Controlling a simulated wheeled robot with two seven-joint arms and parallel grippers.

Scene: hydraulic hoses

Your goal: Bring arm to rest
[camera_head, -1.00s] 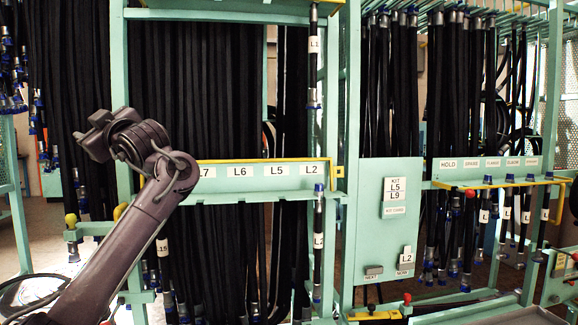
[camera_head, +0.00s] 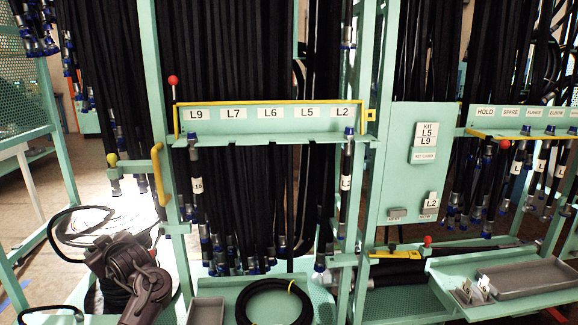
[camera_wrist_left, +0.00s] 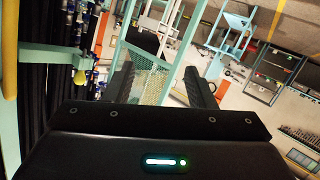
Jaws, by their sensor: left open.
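My left arm (camera_head: 130,275) shows at the bottom left of the head view, low in front of the hose rack. Its gripper cannot be made out clearly there. In the left wrist view my left gripper (camera_wrist_left: 160,88) has its two dark fingers well apart, with nothing between them. A green mesh panel shows beyond the fingers. My right arm is in neither view.
A green rack with a label rail (camera_head: 268,118) and black hoses hanging behind it stands ahead. A coiled hose (camera_head: 274,302) lies on a low shelf. A grey tray (camera_head: 538,278) is at the right. A yellow handle (camera_head: 159,174) is close above my left arm.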

